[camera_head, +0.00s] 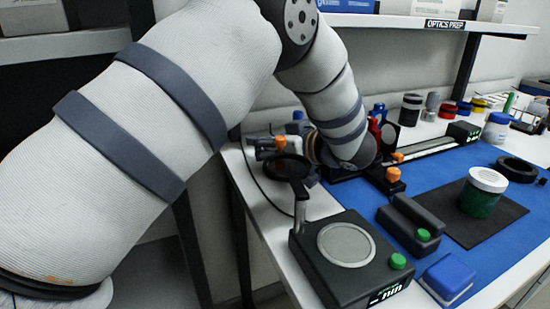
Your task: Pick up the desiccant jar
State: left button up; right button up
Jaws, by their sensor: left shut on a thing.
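The jar that best fits the desiccant jar (483,193) is green with a white perforated lid. It stands upright on a dark mat (460,228) at the right of the bench, with no gripper touching it. My left arm comes in from the left and bends down to the back left of the bench. My left gripper (314,153) is there, well left of the jar and mostly hidden by my wrist. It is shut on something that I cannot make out. My right gripper is not in view.
A black device with a round grey plate (346,244) stands at the front left. Right of it are a dark block with a green knob (410,222) and a blue-lidded box (448,278). A long rail (410,152) and several small containers line the back.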

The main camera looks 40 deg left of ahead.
pick_arm(q)
notch_tip(320, 180, up, 3)
jog(key=shift+f, duration=0.1)
jog(key=d+r, duration=0.1)
jog(key=r, duration=0.1)
jog(key=d+r, duration=0.4)
jog(key=shift+s+r, duration=0.2)
jog(key=shift+r, duration=0.05)
jog(key=v, duration=0.9)
jog(key=shift+s+d+r, duration=0.1)
jog(key=shift+d+r, duration=0.15)
jog(key=shift+r, duration=0.25)
